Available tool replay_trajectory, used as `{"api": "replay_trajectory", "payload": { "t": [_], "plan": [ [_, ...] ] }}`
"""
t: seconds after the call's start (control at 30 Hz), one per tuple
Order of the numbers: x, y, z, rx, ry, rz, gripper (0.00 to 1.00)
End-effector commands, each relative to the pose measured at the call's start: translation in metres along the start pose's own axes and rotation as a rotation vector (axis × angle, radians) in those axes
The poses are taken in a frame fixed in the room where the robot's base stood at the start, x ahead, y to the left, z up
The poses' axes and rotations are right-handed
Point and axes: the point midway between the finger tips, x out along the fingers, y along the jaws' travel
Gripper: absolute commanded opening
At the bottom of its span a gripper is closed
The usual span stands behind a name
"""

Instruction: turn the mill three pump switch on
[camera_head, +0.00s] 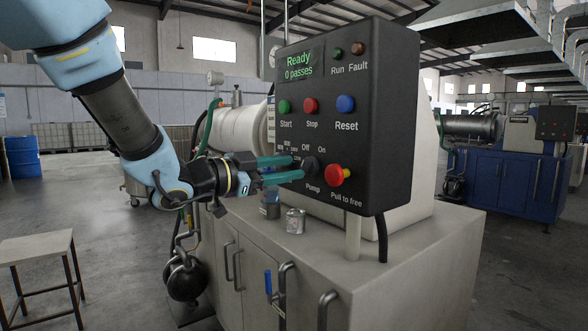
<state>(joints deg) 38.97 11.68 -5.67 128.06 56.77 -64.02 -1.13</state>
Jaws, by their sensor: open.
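A dark control panel (366,95) stands on the near machine cabinet. Its pump switch (313,167) is a dark round knob low on the panel, with "Off" and "On" above it and "Pump" below. I cannot make out which way the knob points. My gripper (298,167) reaches in from the left with its green fingers open, one above the other. The fingertips are at the knob's left side in the picture; whether they touch it is unclear. The display reads "Ready, 0 passes". No mill number is readable.
A red pull-to-free button (335,174) sits right of the knob. Start (285,107), Stop (310,105) and Reset (346,104) buttons are above. Small cans (296,220) stand on the cabinet (410,255) below my gripper. A stool (38,250) is at left.

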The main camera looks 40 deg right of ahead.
Motion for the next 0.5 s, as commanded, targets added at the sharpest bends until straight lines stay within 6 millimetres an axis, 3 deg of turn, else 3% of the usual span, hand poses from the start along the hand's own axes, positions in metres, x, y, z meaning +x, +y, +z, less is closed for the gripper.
{"api": "replay_trajectory", "payload": {
  "t": [0.3,0.5],
  "plan": [
    [-0.062,0.000,0.001,0.001,-0.001,-0.003,0.45],
    [-0.082,0.000,0.000,0.001,-0.001,-0.001,0.45]
  ]
}}
